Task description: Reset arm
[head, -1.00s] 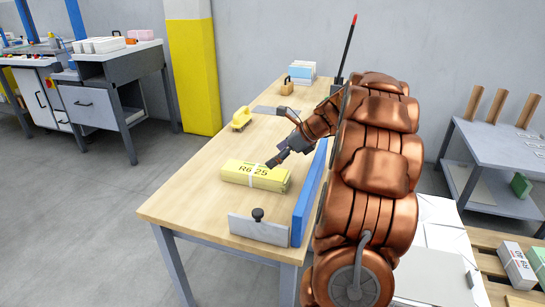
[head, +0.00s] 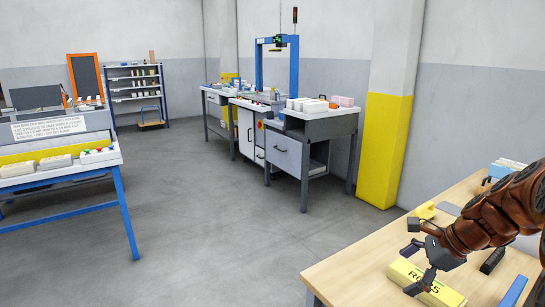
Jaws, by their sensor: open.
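My gripper (head: 414,268) is at the lower right of the head view, at the end of my copper-coloured arm. Its dark fingers are spread and nothing is between them. A yellow bundle (head: 403,270) with dark lettering lies on the wooden table (head: 335,268) below it. The gripper and arm hide part of the bundle. I cannot tell how high the gripper is above it.
A blue bar (head: 512,291) and a yellow object (head: 424,211) are on the same table. A grey workbench (head: 318,128) with a blue frame stands behind, beside a yellow-and-white pillar (head: 384,150). A blue-legged stand (head: 127,215) is at left. The grey floor between is clear.

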